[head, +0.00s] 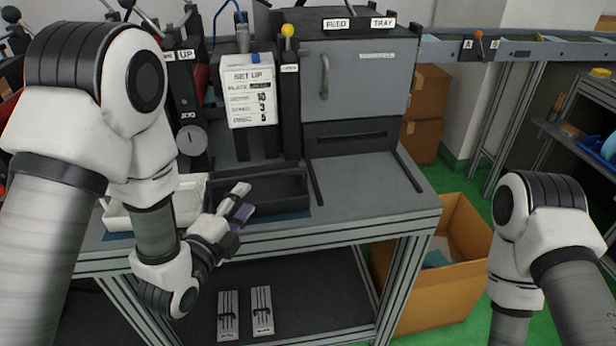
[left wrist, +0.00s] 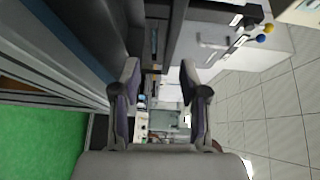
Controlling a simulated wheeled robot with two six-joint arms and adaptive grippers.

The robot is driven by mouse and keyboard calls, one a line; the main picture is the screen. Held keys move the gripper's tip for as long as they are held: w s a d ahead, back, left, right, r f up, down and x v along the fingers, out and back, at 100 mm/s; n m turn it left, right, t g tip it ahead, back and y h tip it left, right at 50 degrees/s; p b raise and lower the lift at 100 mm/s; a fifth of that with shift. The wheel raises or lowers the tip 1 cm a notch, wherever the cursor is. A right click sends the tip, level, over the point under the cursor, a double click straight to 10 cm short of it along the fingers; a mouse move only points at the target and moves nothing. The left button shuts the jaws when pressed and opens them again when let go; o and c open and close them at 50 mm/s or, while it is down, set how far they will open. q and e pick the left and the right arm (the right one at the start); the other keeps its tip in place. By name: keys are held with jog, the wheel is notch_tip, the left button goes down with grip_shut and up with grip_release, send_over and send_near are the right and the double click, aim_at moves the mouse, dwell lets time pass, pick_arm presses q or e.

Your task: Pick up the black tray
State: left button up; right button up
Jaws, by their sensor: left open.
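The black tray (head: 285,190) is a shallow open box lying on the workbench, beside a white tray (head: 120,217) on its left. My left gripper (head: 241,200) is open at the black tray's front left side and covers part of it. I cannot tell whether a finger touches the tray. In the left wrist view the two fingers of my left gripper (left wrist: 160,85) stand apart with nothing between them. A dark surface fills the upper left of that view; I cannot tell whether it is the tray. My right gripper is outside the frames; only my right arm shows.
A white set-up card (head: 248,92) hangs above the black tray. Bare benchtop lies to the tray's right. A cardboard box (head: 440,280) stands on the green floor, right of the bench.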

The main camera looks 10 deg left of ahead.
aim_at(259, 179)
pick_arm(q)
jog(key=shift+w+d+r+m+p, duration=0.2)
jog(key=shift+w+r, duration=0.15)
jog(key=shift+w, duration=0.15)
jog(key=shift+w+d+r+m+p, duration=0.1)
jog(key=shift+w+d+r, duration=0.15)
jog(key=shift+w, duration=0.2)
jog(key=shift+w+r, duration=0.15)
jog(key=shift+w, duration=0.25)
jog(key=p+x, duration=0.1)
jog(key=x, duration=0.4)
jog(key=shift+d+p, duration=0.1)
jog(key=shift+p, duration=0.25)
grip_shut()
